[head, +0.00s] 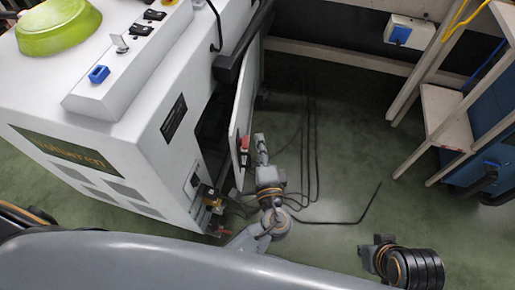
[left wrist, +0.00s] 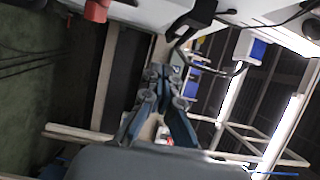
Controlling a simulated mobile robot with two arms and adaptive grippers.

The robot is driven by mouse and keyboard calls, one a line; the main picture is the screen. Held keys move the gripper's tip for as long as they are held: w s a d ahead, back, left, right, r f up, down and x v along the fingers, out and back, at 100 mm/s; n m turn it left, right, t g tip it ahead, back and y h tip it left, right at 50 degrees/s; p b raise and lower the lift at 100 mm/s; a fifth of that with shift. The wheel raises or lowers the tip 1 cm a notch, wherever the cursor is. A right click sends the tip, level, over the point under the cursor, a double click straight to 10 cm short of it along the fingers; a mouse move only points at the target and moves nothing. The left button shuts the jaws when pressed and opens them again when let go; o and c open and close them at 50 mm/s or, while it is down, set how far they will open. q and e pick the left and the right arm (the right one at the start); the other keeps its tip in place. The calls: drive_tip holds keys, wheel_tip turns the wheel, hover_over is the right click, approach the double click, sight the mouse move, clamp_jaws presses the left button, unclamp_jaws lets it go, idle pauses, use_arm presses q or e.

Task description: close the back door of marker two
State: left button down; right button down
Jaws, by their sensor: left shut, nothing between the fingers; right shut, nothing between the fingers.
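The white machine (head: 130,120) stands at the left of the head view. Its door (head: 244,95) is ajar, seen almost edge-on, with a dark gap between it and the machine body. A red latch (head: 244,142) sits on the door; a red part (left wrist: 97,10) also shows at the top of the left wrist view. My left gripper (head: 260,142) is shut and empty, just right of the door's outer face near the latch; contact cannot be told. Its closed fingers (left wrist: 158,76) point upward in the left wrist view. My right gripper (head: 374,252) is shut and empty at lower right, away from the door.
Dark cables (head: 308,150) lie on the green floor right of the door. A wooden-framed shelf (head: 446,115) and blue cabinet stand at the right. A rail (head: 335,55) runs along the back. A green bowl (head: 58,25) rests on the machine. Floor between door and shelf is mostly open.

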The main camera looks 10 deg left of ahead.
use_arm(q)
drive_tip(key=w+a, duration=0.5)
drive_tip(key=shift+w+a, duration=0.2)
drive_tip(key=shift+a, duration=0.5)
drive_tip(key=shift+s, duration=0.1)
drive_tip(key=a, duration=0.5)
drive_tip(key=shift+s+a+f, duration=0.1)
drive_tip(key=shift+s+a, duration=0.25)
